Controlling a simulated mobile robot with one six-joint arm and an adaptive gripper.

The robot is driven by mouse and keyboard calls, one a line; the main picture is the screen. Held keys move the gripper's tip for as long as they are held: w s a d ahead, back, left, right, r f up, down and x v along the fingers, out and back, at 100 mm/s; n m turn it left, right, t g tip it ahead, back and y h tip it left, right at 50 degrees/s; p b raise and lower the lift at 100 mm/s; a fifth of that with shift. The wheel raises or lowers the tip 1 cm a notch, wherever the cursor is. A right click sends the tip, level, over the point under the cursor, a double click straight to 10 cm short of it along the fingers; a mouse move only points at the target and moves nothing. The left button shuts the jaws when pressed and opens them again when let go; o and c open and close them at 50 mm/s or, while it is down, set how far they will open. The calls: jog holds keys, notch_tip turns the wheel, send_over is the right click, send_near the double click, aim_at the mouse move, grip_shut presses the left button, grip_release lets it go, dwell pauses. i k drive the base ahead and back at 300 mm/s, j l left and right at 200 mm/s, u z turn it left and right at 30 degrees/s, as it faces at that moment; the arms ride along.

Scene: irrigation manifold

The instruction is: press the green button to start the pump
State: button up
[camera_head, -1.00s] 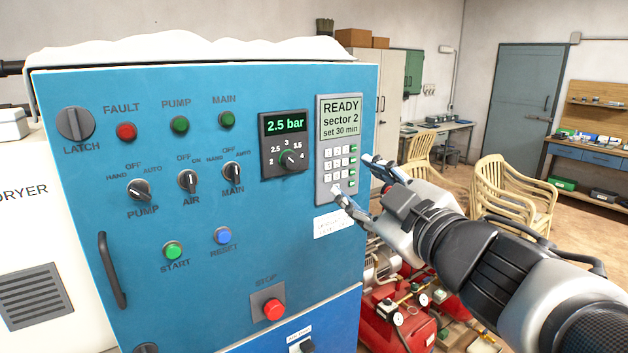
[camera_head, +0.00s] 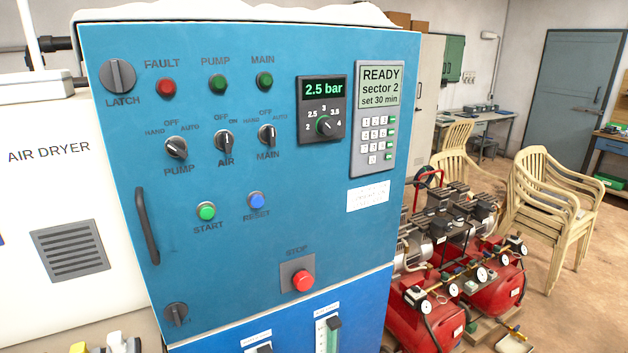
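The green button (camera_head: 206,211) labelled START is on the lower left part of the blue control cabinet's front (camera_head: 330,235). It sits left of the blue RESET button (camera_head: 256,200) and right of the dark door handle (camera_head: 147,226). Nothing covers it. The display (camera_head: 381,88) reads READY, sector 2, set 30 min. The pressure dial panel (camera_head: 322,109) reads 2.5 bar. My gripper and arm are not in this view now.
A red STOP button (camera_head: 302,281) sits below and right of START. Selector knobs PUMP (camera_head: 176,148), AIR (camera_head: 224,142) and MAIN (camera_head: 267,135) are above. Red compressors (camera_head: 495,285) stand right of the cabinet, with stacked chairs (camera_head: 555,205) beyond. An air dryer (camera_head: 60,190) is at left.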

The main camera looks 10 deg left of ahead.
aim_at(207, 212)
jog(key=k+j+u, duration=0.1)
jog(key=u, duration=1.05)
